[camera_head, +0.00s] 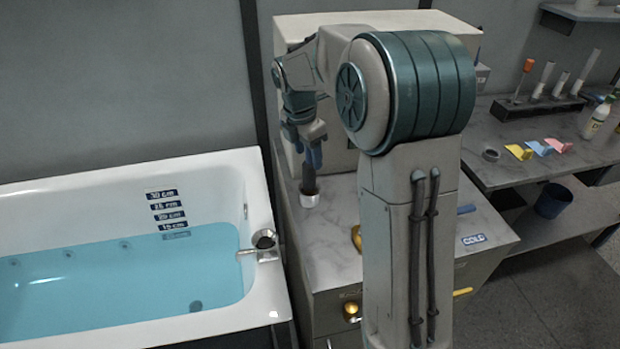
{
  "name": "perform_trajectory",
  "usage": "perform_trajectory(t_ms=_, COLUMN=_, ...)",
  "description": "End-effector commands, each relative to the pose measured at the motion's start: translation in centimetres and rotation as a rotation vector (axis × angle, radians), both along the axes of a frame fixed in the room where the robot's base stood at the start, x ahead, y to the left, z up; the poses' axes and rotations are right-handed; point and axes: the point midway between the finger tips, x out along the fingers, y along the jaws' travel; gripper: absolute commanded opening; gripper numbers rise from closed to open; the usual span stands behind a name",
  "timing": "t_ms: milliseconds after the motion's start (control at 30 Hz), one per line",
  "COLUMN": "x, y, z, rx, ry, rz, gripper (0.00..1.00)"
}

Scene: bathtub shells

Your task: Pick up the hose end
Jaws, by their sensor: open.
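My gripper (311,160) points down over the marble-look counter, with its blue fingers open. A dark upright piece with a silver-white round base (309,199) stands on the counter directly below the fingers; it looks like the hose end. Its dark upper part reaches up to about the fingertips. I cannot tell whether the fingers touch it or are around it. My arm hides part of the counter to the right.
A bathtub (262,187) with blue water and depth labels (169,215) stands at left. A metal fitting (265,240) is on its rim. A cabinet with a COLD label (474,239) is at right. Behind it, a bench (480,157) holds a tube rack (536,106) and bottle (597,118).

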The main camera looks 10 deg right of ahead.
Motion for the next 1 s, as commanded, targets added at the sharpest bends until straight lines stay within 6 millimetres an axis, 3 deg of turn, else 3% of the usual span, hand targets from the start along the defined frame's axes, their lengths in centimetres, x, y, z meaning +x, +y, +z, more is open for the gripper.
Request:
perform_trajectory(t_ms=300, x=-0.1, y=-0.5, z=-4.3, rx=-0.001, ry=0.004, rz=0.0, gripper=0.56)
perform_trajectory(t_ms=600, x=0.0, y=-0.6, z=-5.0, rx=0.0, ry=0.0, rz=0.0, gripper=0.56)
perform_trajectory(t_ms=667, x=0.0, y=-0.6, z=-5.0, rx=0.0, ry=0.0, rz=0.0, gripper=0.45)
perform_trajectory(t_ms=800, x=0.0, y=-0.5, z=-5.0, rx=0.0, ry=0.0, rz=0.0, gripper=0.06)
perform_trajectory(t_ms=1000, x=0.0, y=-0.5, z=-5.0, rx=0.0, ry=0.0, rz=0.0, gripper=0.04)
